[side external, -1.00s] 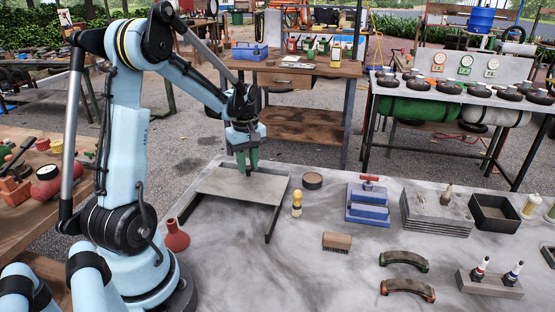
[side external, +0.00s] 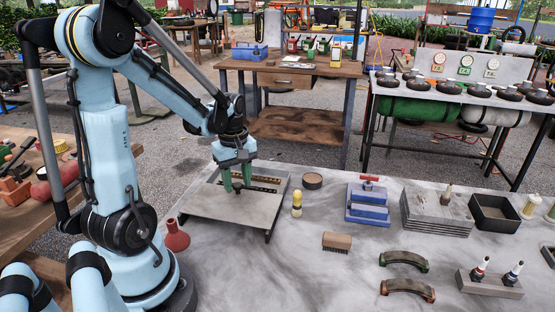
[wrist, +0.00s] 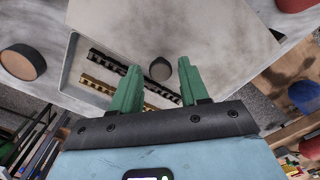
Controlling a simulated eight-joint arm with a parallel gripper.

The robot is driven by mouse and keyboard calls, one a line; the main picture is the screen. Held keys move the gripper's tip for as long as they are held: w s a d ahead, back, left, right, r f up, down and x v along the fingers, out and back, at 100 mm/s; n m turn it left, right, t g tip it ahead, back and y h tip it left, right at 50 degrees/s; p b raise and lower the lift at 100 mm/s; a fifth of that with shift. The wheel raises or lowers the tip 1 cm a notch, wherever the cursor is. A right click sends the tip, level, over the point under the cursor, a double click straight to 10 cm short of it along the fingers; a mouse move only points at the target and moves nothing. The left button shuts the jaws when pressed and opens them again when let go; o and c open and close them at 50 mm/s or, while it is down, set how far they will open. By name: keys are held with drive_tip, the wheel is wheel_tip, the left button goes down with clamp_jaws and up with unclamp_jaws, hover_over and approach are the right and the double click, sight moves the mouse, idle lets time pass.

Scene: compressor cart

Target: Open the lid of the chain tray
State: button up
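The chain tray (side external: 284,183) is a low grey box at the left of the bench. Its flat grey lid (side external: 210,204) lies slid toward the near side, on the rails. The far part of the tray is uncovered, and a dark chain (wrist: 105,60) and a brass-coloured chain (wrist: 97,84) show inside. A small dark round knob (wrist: 160,69) stands on the lid. My gripper (side external: 237,184), with green fingers, is over the lid at the knob. In the wrist view its fingers (wrist: 161,76) are apart, with the knob between or just beyond the tips and visible gaps beside it.
A red funnel (side external: 176,236) stands left of the tray. A yellow-topped brush (side external: 297,204) and a round dark-rimmed tin (side external: 313,181) stand close to its right. A wooden brush (side external: 337,242) and a blue vise-like block (side external: 367,203) are farther right. The near middle of the bench is clear.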

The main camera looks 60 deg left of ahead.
drive_tip(key=shift+o, duration=0.4)
wheel_tip(320, 180, up, 12)
idle(0.7)
drive_tip(key=w+d+f+m+t, duration=0.1)
drive_tip(key=d+m+t, duration=0.2)
drive_tip(key=d+m, duration=0.6)
drive_tip(key=w+d+f+m+t, duration=0.2)
drive_tip(key=d+m+t, duration=0.2)
drive_tip(key=d+m, duration=0.5)
drive_tip(key=shift+d, duration=0.5)
